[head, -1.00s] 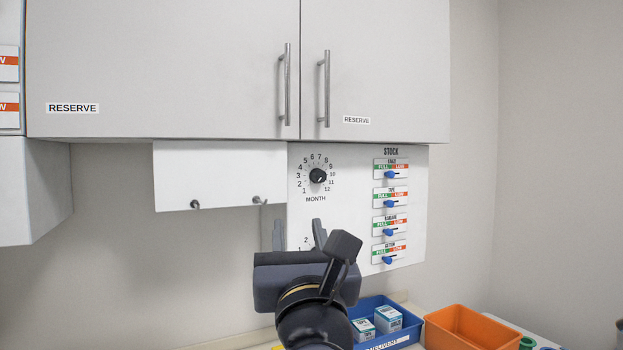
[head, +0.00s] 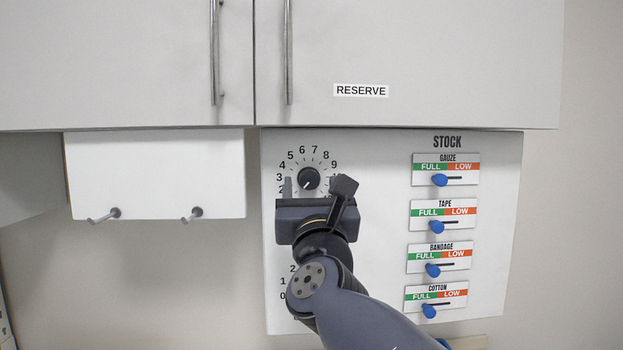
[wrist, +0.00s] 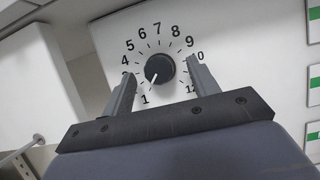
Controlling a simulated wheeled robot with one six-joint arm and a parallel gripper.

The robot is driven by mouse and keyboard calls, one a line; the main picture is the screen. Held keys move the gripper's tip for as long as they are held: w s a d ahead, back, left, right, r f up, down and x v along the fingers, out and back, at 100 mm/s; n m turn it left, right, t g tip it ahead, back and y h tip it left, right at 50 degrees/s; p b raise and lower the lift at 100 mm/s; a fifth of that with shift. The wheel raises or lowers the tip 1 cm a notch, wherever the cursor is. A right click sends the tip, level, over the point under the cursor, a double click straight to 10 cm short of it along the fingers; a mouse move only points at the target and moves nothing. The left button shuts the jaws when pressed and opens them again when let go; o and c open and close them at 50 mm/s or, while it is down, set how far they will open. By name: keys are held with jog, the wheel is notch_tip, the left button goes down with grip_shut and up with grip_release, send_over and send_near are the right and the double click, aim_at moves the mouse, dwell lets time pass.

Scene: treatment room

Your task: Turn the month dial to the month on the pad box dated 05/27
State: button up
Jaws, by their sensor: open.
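The month dial (head: 308,179) is a round black knob on the white panel, ringed by printed numbers. In the wrist view the knob (wrist: 159,68) has a white pointer line aimed down and left, about at 1. My gripper (head: 311,190) is in front of the dial, its fingers spread to either side of the knob in the picture. In the wrist view my gripper (wrist: 162,73) is open and empty, with gaps between both fingers and the knob. The fingers hide some numbers. No pad box shows in the current views.
The STOCK sliders with blue knobs, such as the gauze slider (head: 440,180), are right of the dial. A white board with two pegs (head: 155,178) hangs at left. Cabinet doors (head: 400,50) are above. My arm covers part of a lower numbered scale (head: 283,281).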

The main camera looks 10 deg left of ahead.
jog(key=shift+w+a+r, duration=0.2)
jog(key=shift+w+r, duration=0.05)
jog(key=shift+w, duration=0.25)
jog(key=shift+c, duration=0.5)
jog(key=c, duration=0.9)
